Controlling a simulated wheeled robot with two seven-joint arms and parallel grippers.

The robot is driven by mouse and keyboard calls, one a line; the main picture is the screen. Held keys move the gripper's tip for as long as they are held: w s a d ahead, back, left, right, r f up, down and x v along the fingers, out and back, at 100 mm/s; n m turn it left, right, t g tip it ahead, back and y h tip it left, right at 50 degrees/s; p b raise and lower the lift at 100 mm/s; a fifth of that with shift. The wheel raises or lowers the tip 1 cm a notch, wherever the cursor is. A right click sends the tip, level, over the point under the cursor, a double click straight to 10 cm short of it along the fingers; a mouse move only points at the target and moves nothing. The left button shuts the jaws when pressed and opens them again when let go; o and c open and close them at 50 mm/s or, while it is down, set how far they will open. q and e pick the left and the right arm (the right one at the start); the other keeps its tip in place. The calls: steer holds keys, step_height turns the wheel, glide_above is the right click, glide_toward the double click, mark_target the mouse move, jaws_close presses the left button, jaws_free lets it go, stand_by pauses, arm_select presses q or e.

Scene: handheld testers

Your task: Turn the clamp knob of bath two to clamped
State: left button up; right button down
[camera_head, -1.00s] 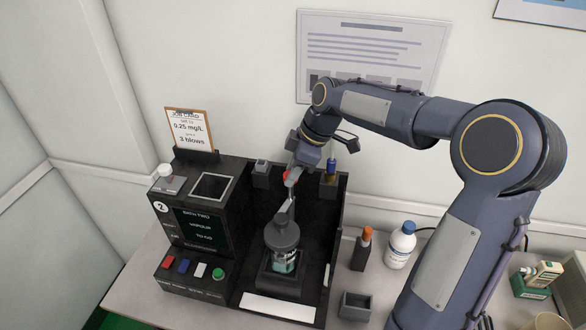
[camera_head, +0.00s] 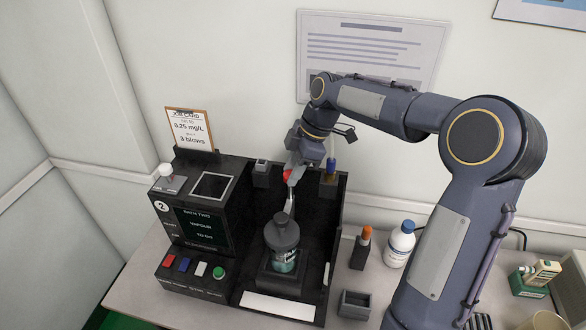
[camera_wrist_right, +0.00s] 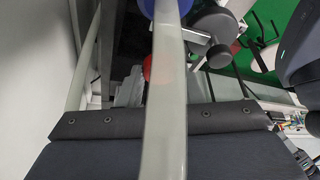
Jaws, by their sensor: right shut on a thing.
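Bath two (camera_head: 197,262) is the black unit marked 2, with a small screen. In its open bay stands a jar (camera_head: 284,262) with liquid and a dark grey head. A dark knob (camera_head: 281,217) tops this head, and I take it for the clamp knob. My right gripper (camera_head: 289,208) comes down from above, its pale fingers shut at the knob. The fingers hide part of it, so its setting cannot be read. A red part (camera_head: 288,175) shows higher up by the fingers. In the right wrist view a pale bar (camera_wrist_right: 165,110) blocks the middle. My left gripper is not in view.
The bay's black walls are close around the jar. An orange-tipped item (camera_head: 366,235) and a white bottle (camera_head: 399,246) stand to the right.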

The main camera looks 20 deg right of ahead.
steer(key=c, duration=1)
jaws_free()
steer(key=shift+r, duration=0.1)
steer(key=v, duration=0.7)
steer(key=shift+d+r+b, duration=0.15)
steer(key=shift+r+b, duration=0.15)
steer(key=s+a+m+t, duration=0.25)
steer(key=s+m, duration=0.55)
steer(key=s, duration=0.5)
steer(key=s+a+f+m, duration=0.1)
steer(key=s+f+m, duration=0.2)
steer(key=s, duration=0.1)
steer(key=s+a+f+m+t, duration=0.1)
steer(key=s+f+m, duration=0.1)
steer(key=s+m, duration=0.1)
steer(key=s+a+f+m+t, duration=0.1)
steer(key=s+a+f+m, duration=0.1)
steer(key=s, duration=0.3)
steer(key=shift+s+f+m+h, duration=0.15)
steer(key=shift+f+m, duration=0.1)
steer(key=shift+f, duration=0.15)
steer(key=shift+s+f+m+h, duration=0.15)
steer(key=shift+f+m, duration=0.1)
steer(key=shift+f, duration=0.2)
